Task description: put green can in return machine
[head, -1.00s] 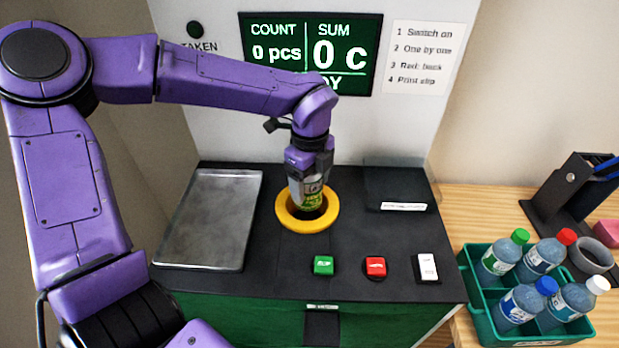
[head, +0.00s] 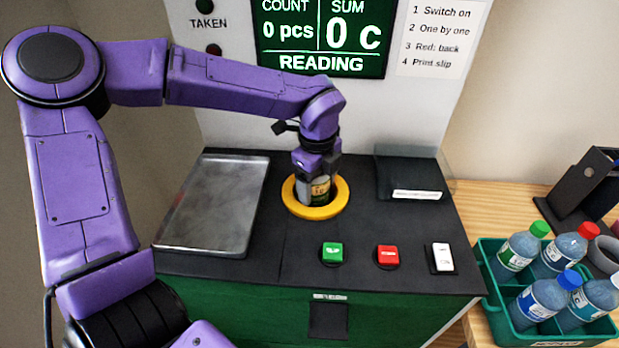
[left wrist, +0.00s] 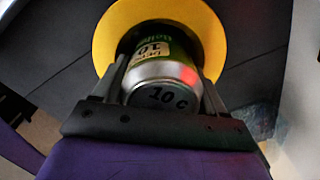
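The green can (head: 320,187) is partly down in the yellow-ringed opening (head: 333,209) of the return machine (head: 225,305). In the left wrist view the can (left wrist: 160,82) shows a label and a silver end marked "10 c", and the yellow ring (left wrist: 105,45) surrounds its far part. My left gripper (head: 319,192) is at the opening, with a finger on each side of the can; it also shows in the left wrist view (left wrist: 162,90). It looks shut on the can. The can's lower part is hidden in the opening. My right gripper is not in view.
The screen (head: 322,35) reads "0 pcs", "0 c" and "READING". Green (head: 332,252), red (head: 387,256) and white (head: 441,257) buttons sit in front of the opening. A metal tray (head: 215,205) lies left. A green crate (head: 500,308) of bottles stands right on the wooden table.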

